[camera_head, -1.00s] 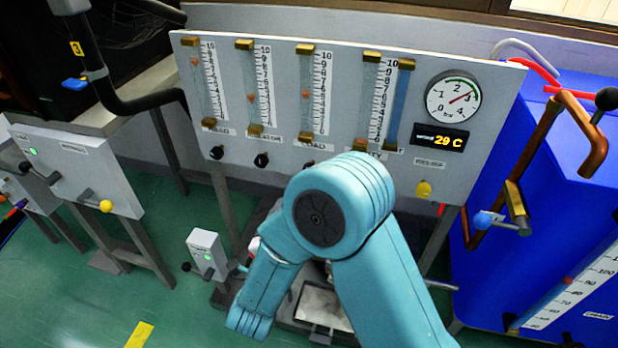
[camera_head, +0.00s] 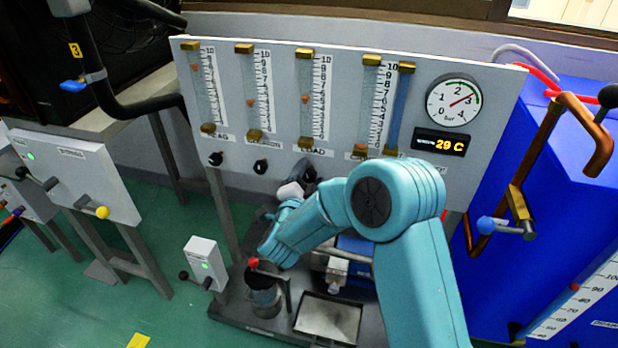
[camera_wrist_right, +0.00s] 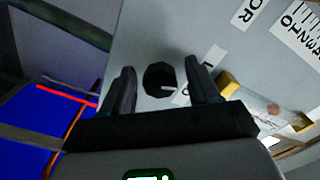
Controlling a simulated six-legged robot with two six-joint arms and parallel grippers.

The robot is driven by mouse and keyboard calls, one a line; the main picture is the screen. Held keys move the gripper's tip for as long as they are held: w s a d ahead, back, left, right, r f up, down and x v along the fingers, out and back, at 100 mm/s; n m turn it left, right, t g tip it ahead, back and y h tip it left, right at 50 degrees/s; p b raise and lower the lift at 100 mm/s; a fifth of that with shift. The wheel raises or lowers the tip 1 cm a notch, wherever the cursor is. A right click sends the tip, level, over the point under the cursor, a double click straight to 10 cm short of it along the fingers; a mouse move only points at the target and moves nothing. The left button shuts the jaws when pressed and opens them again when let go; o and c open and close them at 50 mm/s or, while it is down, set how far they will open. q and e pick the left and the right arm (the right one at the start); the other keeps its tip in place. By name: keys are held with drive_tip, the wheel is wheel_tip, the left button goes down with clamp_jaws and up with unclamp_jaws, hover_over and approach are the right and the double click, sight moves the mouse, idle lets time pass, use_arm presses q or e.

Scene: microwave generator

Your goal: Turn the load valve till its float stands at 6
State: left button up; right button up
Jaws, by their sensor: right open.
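The load valve is a black round knob (camera_wrist_right: 160,79) with a pale mark, on the grey panel. In the right wrist view it lies between the two dark fingers of my right gripper (camera_wrist_right: 163,88), which is open with a gap on each side. In the head view my right gripper (camera_head: 303,175) is at the panel below the load gauge (camera_head: 304,100) and hides most of the knob. The load gauge's reddish float (camera_head: 303,97) stands around mid-tube; its exact reading is too small to tell. My left gripper is not in view.
Two more black knobs (camera_head: 260,166) sit to the left on the panel (camera_head: 345,75). A dial and a 29 C display (camera_head: 440,143) are at its right. A blue tank (camera_head: 560,200) with copper pipes stands at the right.

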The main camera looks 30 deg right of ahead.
drive_tip(key=c, duration=1.1)
drive_tip(key=shift+o, duration=0.3)
drive_tip(key=shift+n, duration=0.4)
drive_tip(key=o, duration=1)
drive_tip(key=shift+o, duration=0.2)
drive_tip(key=shift+a, duration=0.1)
